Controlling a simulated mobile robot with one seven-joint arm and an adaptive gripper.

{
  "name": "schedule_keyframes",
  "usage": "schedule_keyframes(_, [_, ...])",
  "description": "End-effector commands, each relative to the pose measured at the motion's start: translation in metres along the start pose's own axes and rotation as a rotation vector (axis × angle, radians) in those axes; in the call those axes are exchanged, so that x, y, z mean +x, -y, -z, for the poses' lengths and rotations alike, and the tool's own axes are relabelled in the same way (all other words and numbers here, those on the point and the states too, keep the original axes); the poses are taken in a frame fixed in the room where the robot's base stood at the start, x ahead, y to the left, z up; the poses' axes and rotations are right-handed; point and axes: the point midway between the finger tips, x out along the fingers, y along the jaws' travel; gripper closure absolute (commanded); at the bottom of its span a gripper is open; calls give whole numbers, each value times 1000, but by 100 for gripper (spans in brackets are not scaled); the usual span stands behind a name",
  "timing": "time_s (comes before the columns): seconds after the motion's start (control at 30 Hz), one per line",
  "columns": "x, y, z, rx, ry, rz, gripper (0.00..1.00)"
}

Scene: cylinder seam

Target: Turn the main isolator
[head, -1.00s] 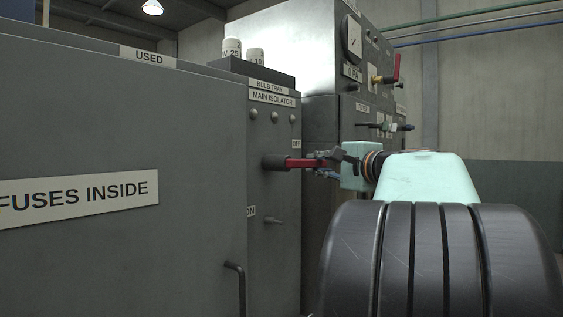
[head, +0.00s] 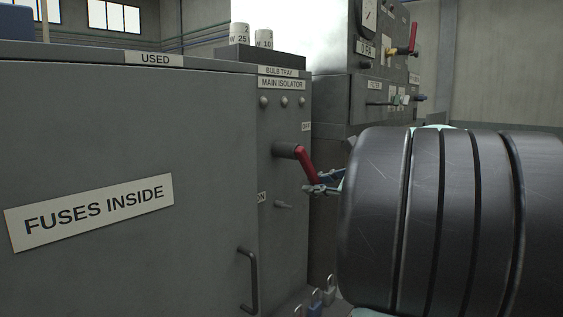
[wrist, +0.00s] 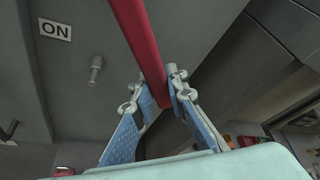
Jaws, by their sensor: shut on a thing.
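The main isolator is a red lever handle (head: 307,164) on a dark round hub (head: 285,150), under the MAIN ISOLATOR label (head: 281,84). The handle slants down and to the right. My gripper (head: 324,184) is at the handle's lower end. In the wrist view the red handle (wrist: 140,40) runs down between the two blue finger pads of my gripper (wrist: 158,100), which are shut on its end. The ON label (wrist: 56,30) shows in the wrist view, with a small peg (wrist: 96,68) near it.
A cabinet door with a FUSES INSIDE sign (head: 93,212) and a vertical pull handle (head: 248,280) is at left. Two white cylinders (head: 251,36) stand on the bulb tray (head: 262,57). Padlocks (head: 316,302) show low down. Another control panel (head: 385,75) stands behind.

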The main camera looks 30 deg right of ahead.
Motion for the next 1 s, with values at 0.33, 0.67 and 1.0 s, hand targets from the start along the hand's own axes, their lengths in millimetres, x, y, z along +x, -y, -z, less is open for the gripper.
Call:
schedule_keyframes(0.33, [-2,-28,-7,250,0,-105,100])
schedule_keyframes(0.67, [-4,-43,-10,368,2,-154,100])
schedule_keyframes(1.0, [-3,-46,-10,390,2,-163,100])
